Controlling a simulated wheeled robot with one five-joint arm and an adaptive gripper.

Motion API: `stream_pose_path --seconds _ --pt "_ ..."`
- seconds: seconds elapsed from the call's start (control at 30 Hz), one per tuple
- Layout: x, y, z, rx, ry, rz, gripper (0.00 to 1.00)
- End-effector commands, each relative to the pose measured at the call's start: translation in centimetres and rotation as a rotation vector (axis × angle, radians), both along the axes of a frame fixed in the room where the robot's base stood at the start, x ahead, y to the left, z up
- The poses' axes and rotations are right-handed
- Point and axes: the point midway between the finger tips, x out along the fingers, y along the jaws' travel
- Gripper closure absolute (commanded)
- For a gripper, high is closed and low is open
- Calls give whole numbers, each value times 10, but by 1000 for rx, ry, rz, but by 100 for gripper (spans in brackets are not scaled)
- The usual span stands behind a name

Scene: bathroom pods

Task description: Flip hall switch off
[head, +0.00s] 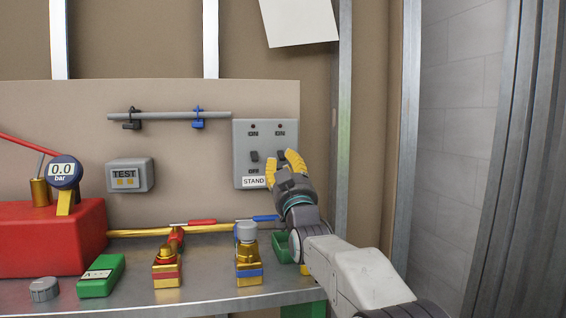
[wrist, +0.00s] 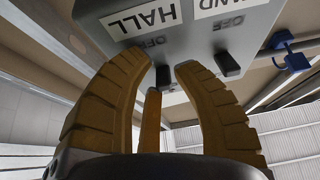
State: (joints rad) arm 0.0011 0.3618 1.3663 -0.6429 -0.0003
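The grey switch box (head: 265,130) is on the wall panel, with two black levers between ON marks above and OFF marks below. The left lever (head: 254,156) stands over a STAND label. The right lever (head: 281,156) is partly covered by my gripper (head: 291,160). In the wrist view the box (wrist: 225,25) appears upside down. There the HALL label (wrist: 153,19) lies above the hall lever (wrist: 162,77), which shows between the fingertips of my open gripper (wrist: 162,64). I cannot tell whether a finger touches it or which way it is set.
The stand lever (wrist: 228,64) is close beside my fingers. A TEST box (head: 130,175), a rail (head: 170,115) with padlocks, and a bench (head: 205,297) with brass valves (head: 249,262), a green box (head: 101,275) and a red unit (head: 50,240) are to the left. A metal post (head: 343,130) stands right.

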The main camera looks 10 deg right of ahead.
Motion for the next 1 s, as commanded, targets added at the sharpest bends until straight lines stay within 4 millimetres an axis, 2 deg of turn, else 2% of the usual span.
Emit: stream_pose_path --seconds 0.03,0.13,0.57,0.83,1.0 --pt "0 0 0 0 0 0 70" --pt "-1 0 1 0 -3 1 61" --pt "-6 1 1 0 -8 1 60" --pt "-28 0 -12 0 -4 0 60" --pt "-57 0 -11 0 -7 0 60"
